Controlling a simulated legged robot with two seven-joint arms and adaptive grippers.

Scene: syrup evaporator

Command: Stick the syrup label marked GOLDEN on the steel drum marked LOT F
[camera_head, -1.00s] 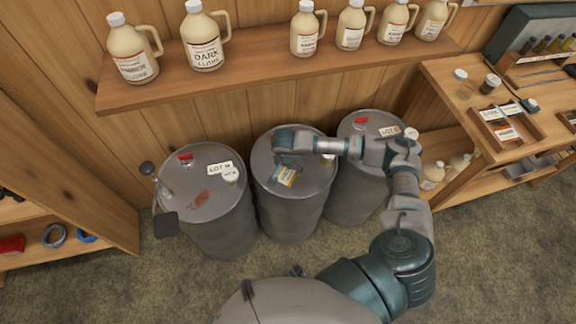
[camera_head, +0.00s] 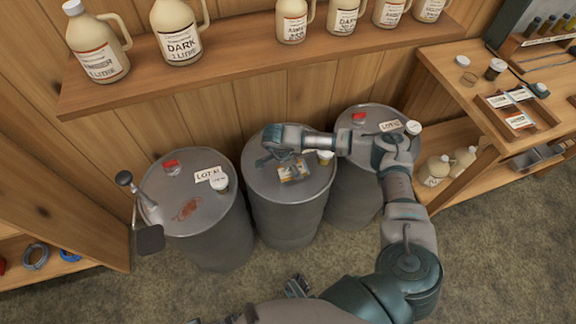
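A small orange-and-white label (camera_head: 293,171) shows at the top of the middle steel drum (camera_head: 288,218). Its text is too small to read, and I cannot tell whether it touches the lid. My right gripper (camera_head: 280,160) is over that lid, right beside the label. Its fingers partly cover the label, and their grip on it is unclear. The middle drum's lot tag is not visible. The left drum (camera_head: 215,235) and right drum (camera_head: 352,195) carry white LOT tags whose last characters are unclear. At the bottom edge, a dark part that looks like my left gripper (camera_head: 297,286) shows.
A shelf (camera_head: 240,78) with syrup jugs (camera_head: 178,32) runs above the drums. At right, a bench (camera_head: 450,75) holds a wooden tray (camera_head: 545,118) with several labels (camera_head: 517,121). A lever with a dark paddle (camera_head: 150,240) stands at the left drum. Floor in front is clear.

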